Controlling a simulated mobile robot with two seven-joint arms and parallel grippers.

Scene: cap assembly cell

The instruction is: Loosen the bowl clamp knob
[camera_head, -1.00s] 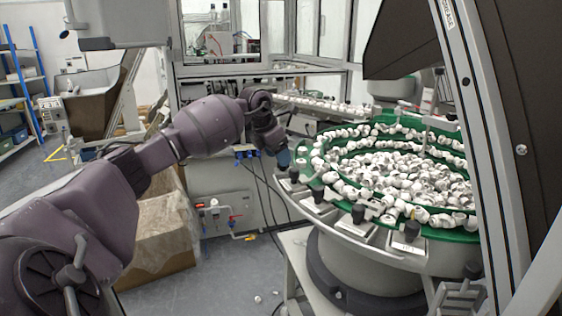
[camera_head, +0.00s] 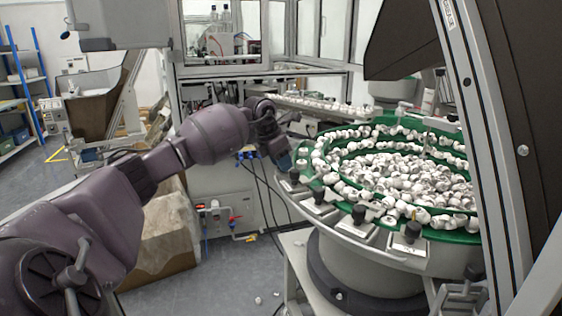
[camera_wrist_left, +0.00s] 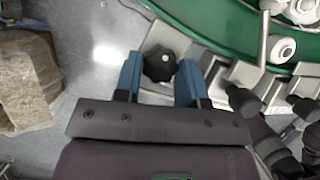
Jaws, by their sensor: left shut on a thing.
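The bowl clamp knob (camera_wrist_left: 160,62) is black and lobed, with a light centre spot. In the left wrist view it sits between the two blue fingertips of my left gripper (camera_wrist_left: 160,76). The gripper is shut on it, with one finger on each side. In the head view my left gripper (camera_head: 283,160) is at the left rim of the feeder bowl (camera_head: 375,257). The knob it holds cannot be made out there. My right gripper does not show.
Several other black knobs stand along the bowl rim, one close by (camera_head: 317,196). White caps (camera_head: 405,170) fill the green bowl track. A cardboard box (camera_head: 160,245) stands on the floor at left. A dark, slanted machine frame (camera_head: 480,150) blocks the right side.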

